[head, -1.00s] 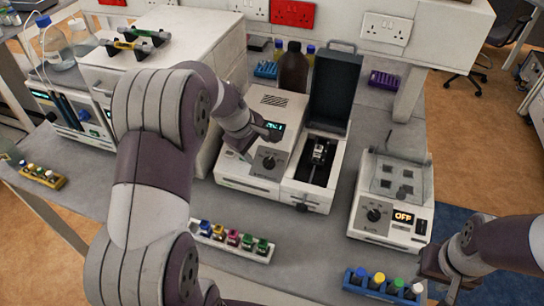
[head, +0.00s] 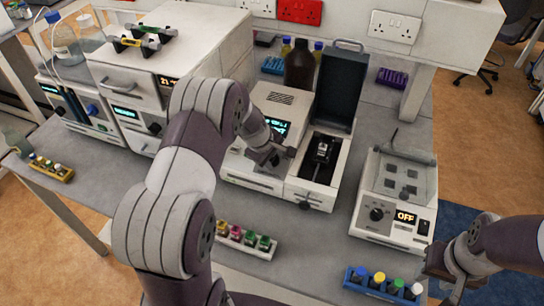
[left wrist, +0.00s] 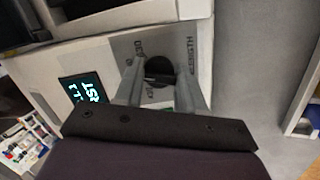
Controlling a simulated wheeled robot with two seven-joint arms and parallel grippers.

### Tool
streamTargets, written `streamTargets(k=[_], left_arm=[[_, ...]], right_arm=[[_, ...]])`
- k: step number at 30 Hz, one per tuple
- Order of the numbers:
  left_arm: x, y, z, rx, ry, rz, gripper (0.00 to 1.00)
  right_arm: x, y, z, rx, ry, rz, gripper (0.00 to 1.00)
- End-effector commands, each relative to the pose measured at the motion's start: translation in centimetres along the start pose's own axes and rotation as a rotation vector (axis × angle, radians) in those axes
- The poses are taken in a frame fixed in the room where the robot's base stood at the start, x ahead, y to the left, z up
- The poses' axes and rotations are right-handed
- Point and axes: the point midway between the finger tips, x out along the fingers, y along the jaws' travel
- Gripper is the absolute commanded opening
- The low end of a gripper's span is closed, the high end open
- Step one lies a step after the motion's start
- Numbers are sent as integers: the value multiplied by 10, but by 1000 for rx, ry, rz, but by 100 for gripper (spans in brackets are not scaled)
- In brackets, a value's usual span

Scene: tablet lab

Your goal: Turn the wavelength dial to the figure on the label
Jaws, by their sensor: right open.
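The spectrophotometer (head: 248,180) stands mid-bench with its tall lid open. Its dark round wavelength dial (left wrist: 160,72) sits on a grey panel with printed lettering, in the left wrist view. My left gripper (head: 268,158) is down at this panel and hides the dial in the head view. In the left wrist view its two fingers (left wrist: 161,80) stand apart on either side of the dial; whether they touch it I cannot tell. The lit display (left wrist: 85,90) is beside the dial, its text not fully legible. My right gripper (head: 434,262) is open, at lower right. I cannot make out the label.
A second instrument (head: 395,215) reading OFF stands to the right. A blue rack (head: 365,288) of capped bottles is at the front edge, near my right gripper. A white rack (head: 262,252) of coloured vials sits in front of the spectrophotometer. A brown bottle (head: 299,68) stands behind.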

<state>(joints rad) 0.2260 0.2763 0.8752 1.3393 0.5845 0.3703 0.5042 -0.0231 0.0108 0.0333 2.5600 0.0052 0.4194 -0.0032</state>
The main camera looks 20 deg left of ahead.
Motion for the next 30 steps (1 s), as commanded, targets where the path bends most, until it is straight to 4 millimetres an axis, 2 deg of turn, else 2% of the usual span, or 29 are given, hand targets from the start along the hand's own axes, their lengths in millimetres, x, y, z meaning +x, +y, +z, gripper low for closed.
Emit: streamTargets(k=[11, 30], left_arm=[[0, 1, -2, 94, 4, -11, 9], [-2, 2, -3, 563, 9, -79, 9]], right_arm=[[4, 0, 0, 0, 0, 0, 43], [20, 0, 2, 0, 0, 0, 43]])
